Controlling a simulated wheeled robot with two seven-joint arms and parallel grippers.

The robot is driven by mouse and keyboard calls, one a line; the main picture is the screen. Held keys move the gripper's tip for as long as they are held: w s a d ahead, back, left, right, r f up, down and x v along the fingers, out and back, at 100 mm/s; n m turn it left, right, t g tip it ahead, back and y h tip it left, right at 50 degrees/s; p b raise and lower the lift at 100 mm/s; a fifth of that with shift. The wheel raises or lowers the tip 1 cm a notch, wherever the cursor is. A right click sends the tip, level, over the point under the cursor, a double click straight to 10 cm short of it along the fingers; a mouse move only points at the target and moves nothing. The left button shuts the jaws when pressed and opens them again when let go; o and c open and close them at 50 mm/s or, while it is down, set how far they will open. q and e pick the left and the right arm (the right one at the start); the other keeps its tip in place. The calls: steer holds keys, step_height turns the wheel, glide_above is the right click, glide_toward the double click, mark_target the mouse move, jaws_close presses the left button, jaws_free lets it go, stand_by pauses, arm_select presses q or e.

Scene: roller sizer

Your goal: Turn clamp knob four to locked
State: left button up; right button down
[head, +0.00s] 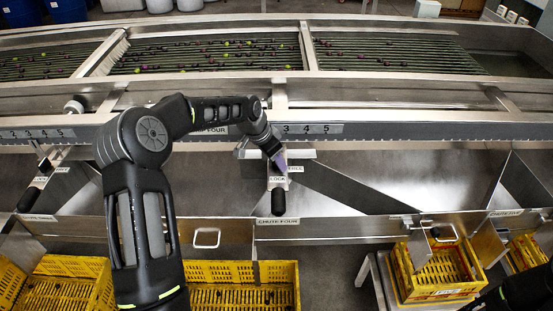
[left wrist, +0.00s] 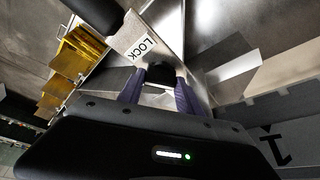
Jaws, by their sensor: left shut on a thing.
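My left gripper (head: 281,162) reaches down to the clamp at chute four, below the front rail. Its purple fingers in the left wrist view (left wrist: 158,88) are shut on the black clamp knob (left wrist: 160,73), one finger on each side. In the head view the gripper hides most of this knob. A plate with a LOCK label (head: 278,180) is just below the fingers, and a partly covered label shows to their right. A black handle (head: 277,200) hangs below the LOCK plate, above the CHUTE-FOUR label (head: 277,221). My right gripper is not visible.
Yellow crates (head: 240,264) stand below the chutes, with another at the lower right (head: 445,270). A similar black-handled clamp (head: 30,197) is at the left. The ruler rail (head: 400,131) runs above the chutes. Roller lanes with small fruit (head: 210,55) lie behind.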

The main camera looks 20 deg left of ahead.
arm_select(q)
steer(key=m+g+h, duration=0.1)
steer(key=m, duration=0.3)
steer(key=shift+a+b, duration=0.1)
steer(key=shift+b, duration=0.3)
steer(key=o, duration=1.4)
steer(key=shift+a+r, duration=0.25)
steer(key=shift+r, duration=0.25)
steer(key=b+v, duration=0.1)
steer(key=v, duration=0.5)
steer(key=shift+s+a+r+b, duration=0.1)
steer(key=shift+s+r+b, duration=0.05)
steer(key=shift+r+b, duration=0.2)
